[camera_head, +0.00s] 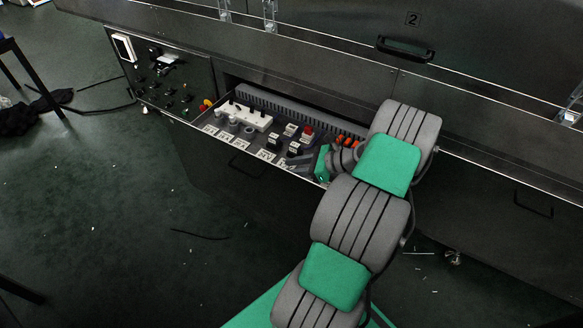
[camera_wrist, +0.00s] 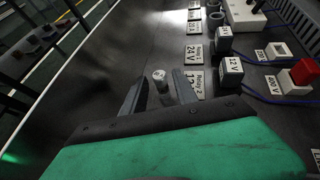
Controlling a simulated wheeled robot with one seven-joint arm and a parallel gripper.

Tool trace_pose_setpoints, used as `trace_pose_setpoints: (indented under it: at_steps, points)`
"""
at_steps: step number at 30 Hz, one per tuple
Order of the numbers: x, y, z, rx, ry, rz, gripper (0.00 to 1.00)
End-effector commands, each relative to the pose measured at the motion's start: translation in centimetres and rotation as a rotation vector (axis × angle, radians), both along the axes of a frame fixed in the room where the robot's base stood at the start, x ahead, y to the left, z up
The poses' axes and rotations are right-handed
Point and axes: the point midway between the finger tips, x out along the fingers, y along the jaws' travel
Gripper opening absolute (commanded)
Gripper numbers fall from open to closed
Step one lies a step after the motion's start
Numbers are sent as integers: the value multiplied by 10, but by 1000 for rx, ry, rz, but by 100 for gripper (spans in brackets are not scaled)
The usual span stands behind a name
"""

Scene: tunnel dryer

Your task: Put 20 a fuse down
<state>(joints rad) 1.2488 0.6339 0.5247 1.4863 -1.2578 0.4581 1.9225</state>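A small pale cylindrical fuse (camera_wrist: 159,78) with a marking on its top, too small to read surely, stands about upright in the wrist view over the dark drawer floor. My gripper (camera_wrist: 161,80) has its two dark fingers on either side of it. A gap shows between the fuse and each finger, so the gripper looks open around it. Whether the fuse's base touches the floor is hidden. In the head view my arm and the green gripper body (camera_head: 323,163) cover this spot at the drawer's front right.
The open drawer holds label plates, one reading 24 V (camera_wrist: 194,50), a 12 V block (camera_wrist: 231,71), a red switch (camera_wrist: 303,71) and a white strip (camera_head: 247,114). Its thin front rim (camera_head: 215,139) runs close to my gripper. A control panel (camera_head: 166,80) stands left.

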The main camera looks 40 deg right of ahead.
Motion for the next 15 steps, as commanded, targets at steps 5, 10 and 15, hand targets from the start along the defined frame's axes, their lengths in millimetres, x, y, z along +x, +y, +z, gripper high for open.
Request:
trace_pose_setpoints:
  at_steps: [5,10,15]
  points:
    - [0,0,0,0,0,0,40]
    - [0,0,3,-1,-1,0,40]
    - [-21,-17,21,-1,0,-6,40]
